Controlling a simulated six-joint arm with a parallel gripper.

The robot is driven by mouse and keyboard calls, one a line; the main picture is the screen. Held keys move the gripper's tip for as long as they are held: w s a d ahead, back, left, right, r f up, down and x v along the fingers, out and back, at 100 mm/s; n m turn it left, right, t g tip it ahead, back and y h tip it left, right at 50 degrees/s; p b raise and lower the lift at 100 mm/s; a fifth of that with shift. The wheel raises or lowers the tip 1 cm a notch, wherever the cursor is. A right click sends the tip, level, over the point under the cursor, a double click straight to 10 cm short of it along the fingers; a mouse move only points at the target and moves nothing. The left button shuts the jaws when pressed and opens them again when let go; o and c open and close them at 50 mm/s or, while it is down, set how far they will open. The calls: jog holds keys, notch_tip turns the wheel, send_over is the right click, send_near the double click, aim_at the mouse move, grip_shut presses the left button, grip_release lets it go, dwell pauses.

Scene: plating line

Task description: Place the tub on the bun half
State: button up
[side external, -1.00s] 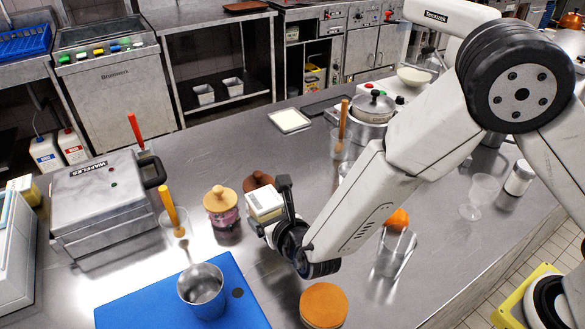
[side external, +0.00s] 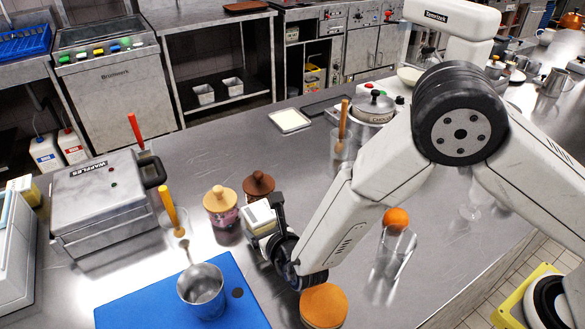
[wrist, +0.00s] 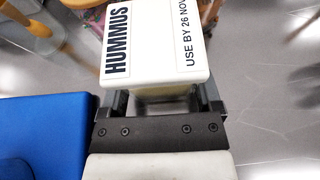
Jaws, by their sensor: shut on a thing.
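The tub is a white box lettered "HUMMUS" on its lid (wrist: 155,42); in the side view the tub (side external: 258,216) is left of my wrist, among the jars and the blue board. My gripper (side external: 270,226) is shut on it, with one dark finger on each side in the wrist view (wrist: 163,98). The tub looks held above the counter; its underside is hidden. A round, flat, orange-brown thing (side external: 323,303), which looks like the bun half, sits on the counter at the bottom, right of the board and below my wrist. I cannot see it in the wrist view.
A metal cup (side external: 203,290) is on the blue board (side external: 130,310). A glass (side external: 393,255) with an orange ball on top stands to the right.

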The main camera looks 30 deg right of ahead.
jog(key=shift+f, duration=0.15)
jog(key=o, duration=1.2)
jog(key=v, duration=1.2)
